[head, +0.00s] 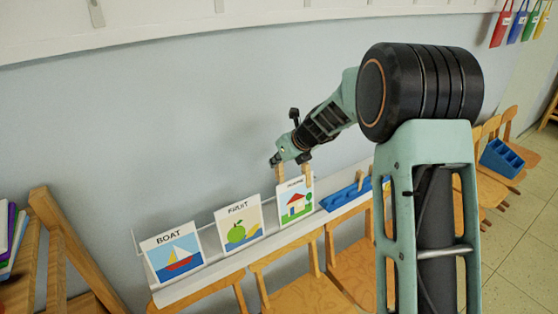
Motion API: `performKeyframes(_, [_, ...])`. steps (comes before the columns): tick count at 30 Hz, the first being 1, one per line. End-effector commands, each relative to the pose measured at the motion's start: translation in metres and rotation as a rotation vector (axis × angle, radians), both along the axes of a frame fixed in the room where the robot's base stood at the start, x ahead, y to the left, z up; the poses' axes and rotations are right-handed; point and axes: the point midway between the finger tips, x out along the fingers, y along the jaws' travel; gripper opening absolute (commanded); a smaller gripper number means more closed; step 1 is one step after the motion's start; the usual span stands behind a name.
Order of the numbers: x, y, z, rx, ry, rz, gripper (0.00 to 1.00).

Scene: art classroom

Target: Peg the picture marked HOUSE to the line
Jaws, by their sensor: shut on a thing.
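The HOUSE picture (296,201), a white card with a red-roofed house, stands on the white ledge (220,262), right of the other cards. Its title is small and hard to read. One wooden peg (281,174) is at its top left edge and another wooden peg (308,179) at its top right. My gripper (283,160) is just above the card, shut, with its tip at the left peg. The fingers' exact contact is too small to see clearly.
The FRUIT card (240,226) and BOAT card (174,255) stand to the left. A blue tray (345,195) with a wooden peg (362,180) is on the ledge at right, close to my arm. Wooden chairs (300,292) line the front. The wall above the cards is clear.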

Motion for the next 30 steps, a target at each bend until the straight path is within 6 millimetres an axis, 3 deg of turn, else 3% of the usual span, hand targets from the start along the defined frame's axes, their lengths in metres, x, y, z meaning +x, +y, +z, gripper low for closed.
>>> performKeyframes(30, [-0.005, -0.004, -0.05, 0.0, 0.0, 0.0, 0.0])
